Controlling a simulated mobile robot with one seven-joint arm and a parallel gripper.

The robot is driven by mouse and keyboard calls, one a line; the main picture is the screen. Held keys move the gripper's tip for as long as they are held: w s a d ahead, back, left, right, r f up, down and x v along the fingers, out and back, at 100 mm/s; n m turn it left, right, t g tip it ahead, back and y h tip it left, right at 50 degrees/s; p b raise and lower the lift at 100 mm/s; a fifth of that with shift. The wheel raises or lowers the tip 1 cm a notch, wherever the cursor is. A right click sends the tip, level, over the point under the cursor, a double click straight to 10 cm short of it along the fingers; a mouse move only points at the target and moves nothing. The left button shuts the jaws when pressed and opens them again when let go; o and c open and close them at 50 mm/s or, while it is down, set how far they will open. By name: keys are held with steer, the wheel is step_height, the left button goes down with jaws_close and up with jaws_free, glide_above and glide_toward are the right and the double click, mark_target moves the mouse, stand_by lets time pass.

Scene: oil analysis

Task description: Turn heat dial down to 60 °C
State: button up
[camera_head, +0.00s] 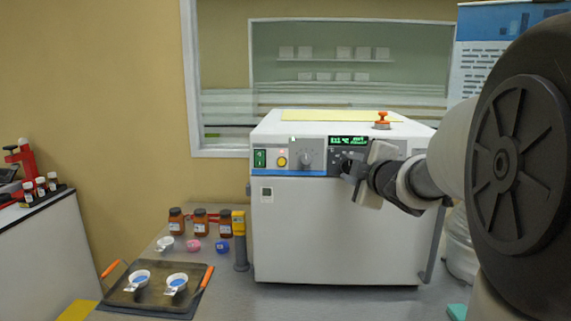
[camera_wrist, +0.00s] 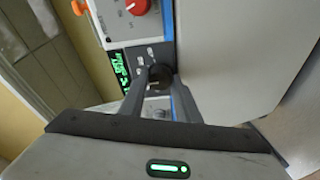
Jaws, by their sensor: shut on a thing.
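The white oven-like machine (camera_head: 335,235) stands on the bench, with a control strip along its upper front. A small black dial (camera_wrist: 160,73) sits on that strip between my finger ends in the wrist view. My gripper (camera_head: 350,168) is at the panel just below the green display (camera_head: 348,141), shut on the black dial. My gripper also shows in the wrist view (camera_wrist: 158,77). In the head view the gripper hides the dial. The display text, also in the wrist view (camera_wrist: 119,67), includes °C, but I cannot read the value surely.
Left of my gripper are a grey knob (camera_head: 306,159), a yellow button (camera_head: 282,161) and a green switch (camera_head: 260,158). A red dial (camera_wrist: 137,5) is near the gripper. Brown bottles (camera_head: 200,223) and a dark tray (camera_head: 130,298) with cups stand left of the machine.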

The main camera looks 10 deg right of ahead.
steer(key=shift+r+n, duration=0.1)
steer(key=shift+n, duration=1)
steer(key=shift+g, duration=0.3)
steer(key=o, duration=1)
steer(key=shift+a, duration=0.1)
steer(key=shift+o, duration=0.2)
steer(key=shift+p, duration=0.3)
